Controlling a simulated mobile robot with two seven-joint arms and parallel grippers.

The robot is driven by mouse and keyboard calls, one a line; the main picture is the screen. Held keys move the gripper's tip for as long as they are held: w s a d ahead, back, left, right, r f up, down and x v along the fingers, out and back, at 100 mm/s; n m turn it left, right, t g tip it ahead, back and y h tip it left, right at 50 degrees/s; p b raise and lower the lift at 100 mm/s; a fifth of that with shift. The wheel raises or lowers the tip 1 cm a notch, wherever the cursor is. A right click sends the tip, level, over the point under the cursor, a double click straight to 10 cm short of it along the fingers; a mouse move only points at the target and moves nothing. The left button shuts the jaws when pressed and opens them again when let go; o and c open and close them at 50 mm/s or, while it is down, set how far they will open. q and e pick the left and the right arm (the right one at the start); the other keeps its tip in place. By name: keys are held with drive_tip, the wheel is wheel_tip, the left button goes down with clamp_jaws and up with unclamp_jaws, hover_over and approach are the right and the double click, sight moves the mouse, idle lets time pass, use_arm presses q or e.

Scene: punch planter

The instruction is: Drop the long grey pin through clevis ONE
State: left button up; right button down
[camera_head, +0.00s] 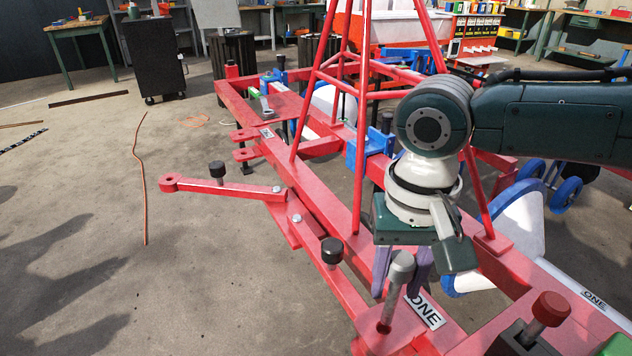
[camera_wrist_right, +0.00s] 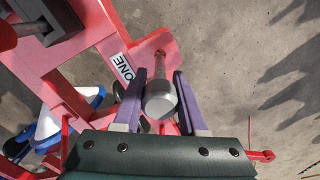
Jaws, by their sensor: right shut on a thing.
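The long grey pin (camera_head: 398,278) stands about upright in the head view, between the purple fingers of my right gripper (camera_head: 402,270). In the right wrist view the pin's round grey head (camera_wrist_right: 160,104) lies between the two fingertips (camera_wrist_right: 161,92). Its thin shaft runs down to the red plate of clevis ONE (camera_head: 372,338). The pin's lower end meets the plate at the hole; I cannot tell how deep it sits. A white ONE label (camera_head: 426,311) lies beside the pin, and it also shows in the wrist view (camera_wrist_right: 122,66). My left gripper is not in view.
The red frame (camera_head: 330,205) with upright struts fills the middle. Black-capped pins (camera_head: 217,170) stand on the side bar. A red-capped pin (camera_head: 548,309) stands in a dark block at the lower right, near a white tube labelled ONE (camera_head: 594,298).

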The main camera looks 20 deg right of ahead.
sight(386, 321)
idle(0.4)
drive_tip(key=shift+p, duration=0.45)
drive_tip(key=shift+f+b, duration=2.75)
drive_tip(key=shift+f, duration=1.45)
drive_tip(key=shift+c, duration=1.9)
unclamp_jaws()
drive_tip(key=shift+r, duration=0.15)
wheel_tip(386, 321, up, 8)
drive_tip(key=p, duration=0.5)
drive_tip(key=shift+r, duration=0.9)
